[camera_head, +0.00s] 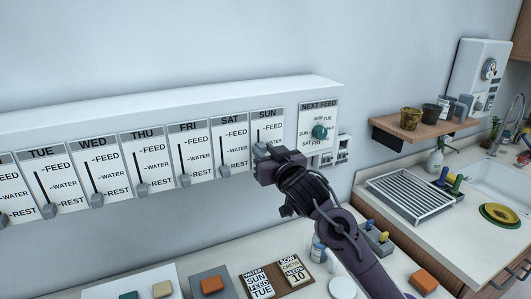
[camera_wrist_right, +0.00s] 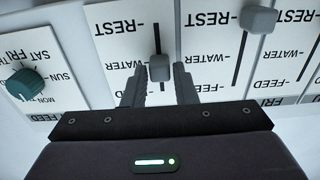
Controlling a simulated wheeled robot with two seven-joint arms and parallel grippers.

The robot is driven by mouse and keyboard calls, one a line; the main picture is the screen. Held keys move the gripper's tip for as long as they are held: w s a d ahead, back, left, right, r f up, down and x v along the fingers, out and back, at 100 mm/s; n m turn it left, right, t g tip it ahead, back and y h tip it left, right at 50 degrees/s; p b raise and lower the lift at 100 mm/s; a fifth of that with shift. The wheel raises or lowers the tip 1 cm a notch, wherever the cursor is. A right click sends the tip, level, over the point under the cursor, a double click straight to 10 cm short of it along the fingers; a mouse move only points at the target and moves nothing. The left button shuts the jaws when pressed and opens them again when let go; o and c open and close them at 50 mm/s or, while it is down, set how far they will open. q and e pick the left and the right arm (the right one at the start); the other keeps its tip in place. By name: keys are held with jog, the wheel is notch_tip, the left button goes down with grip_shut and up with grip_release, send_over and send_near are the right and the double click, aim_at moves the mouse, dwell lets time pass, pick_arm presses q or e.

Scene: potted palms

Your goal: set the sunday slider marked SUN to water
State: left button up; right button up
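The SUN panel (camera_head: 267,121) is the last day panel on the right of the white wall unit, with FEED, WATER and REST marks. My right gripper (camera_head: 264,152) is in front of its lower part and hides most of its slider in the head view. In the right wrist view the picture is upside down. There the grey SUN slider knob (camera_wrist_right: 159,68) sits level with the WATER mark. My left gripper is not in view.
The SAT slider (camera_head: 225,171) sits at REST beside it, and the other day sliders are also low. The NEXT FEED dial (camera_head: 319,131) is close on the right. A note (camera_head: 257,282) reads WATER, SUN, FEED, TUE. A counter with loose blocks lies below.

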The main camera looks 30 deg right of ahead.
jog(key=o, duration=0.3)
jog(key=shift+s, duration=0.1)
jog(key=shift+s+f+b, duration=0.1)
jog(key=shift+s+b, duration=0.2)
jog(key=shift+s, duration=0.1)
jog(key=s+b, duration=0.1)
jog(key=s, duration=0.6)
jog(key=shift+a+b, duration=0.2)
jog(key=shift+b, duration=0.15)
